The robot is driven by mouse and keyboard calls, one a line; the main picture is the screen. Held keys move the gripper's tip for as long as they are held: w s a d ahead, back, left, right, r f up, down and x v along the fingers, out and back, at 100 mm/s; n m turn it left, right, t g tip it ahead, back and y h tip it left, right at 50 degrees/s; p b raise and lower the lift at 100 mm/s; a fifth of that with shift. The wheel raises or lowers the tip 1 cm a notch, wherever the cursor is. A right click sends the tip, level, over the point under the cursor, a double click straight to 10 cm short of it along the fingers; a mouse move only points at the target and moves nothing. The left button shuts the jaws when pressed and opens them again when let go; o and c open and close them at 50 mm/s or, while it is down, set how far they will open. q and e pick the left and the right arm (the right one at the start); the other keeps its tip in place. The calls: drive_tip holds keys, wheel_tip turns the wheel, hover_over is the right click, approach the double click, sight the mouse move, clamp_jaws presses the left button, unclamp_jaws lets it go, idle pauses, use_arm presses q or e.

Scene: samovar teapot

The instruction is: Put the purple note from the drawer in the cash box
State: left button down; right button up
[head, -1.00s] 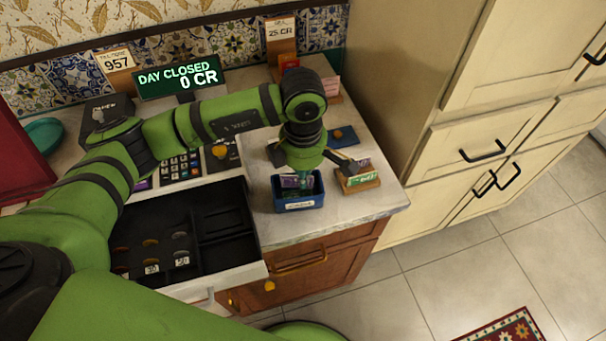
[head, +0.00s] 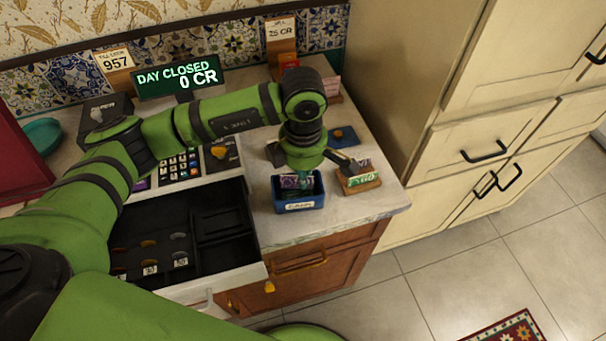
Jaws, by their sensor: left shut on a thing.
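The cash box (head: 299,206) is a small open blue box with a white label, near the counter's front edge. My left gripper (head: 304,183) points down into its opening. The gripper is shut on the purple note (head: 289,182), which shows at the box's opening, left of the fingertips. The note's lower part is hidden by the box wall, so I cannot tell whether it touches the bottom. The drawer (head: 222,205) is open, with black compartments and several coins; no purple note shows in it. My right gripper is not in view.
A wooden holder with green notes (head: 361,180) stands just right of the cash box. A blue pad (head: 343,136) lies behind it. A keypad (head: 180,167) and a "DAY CLOSED 0 CR" display (head: 180,83) stand behind the drawer. Bare counter (head: 345,215) lies in front.

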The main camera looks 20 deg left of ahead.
use_arm(q)
drive_tip(key=c, duration=1)
unclamp_jaws()
drive_tip(key=shift+o, duration=0.2)
wheel_tip(320, 180, up, 7)
drive_tip(key=p, duration=0.3)
idle(0.4)
idle(0.5)
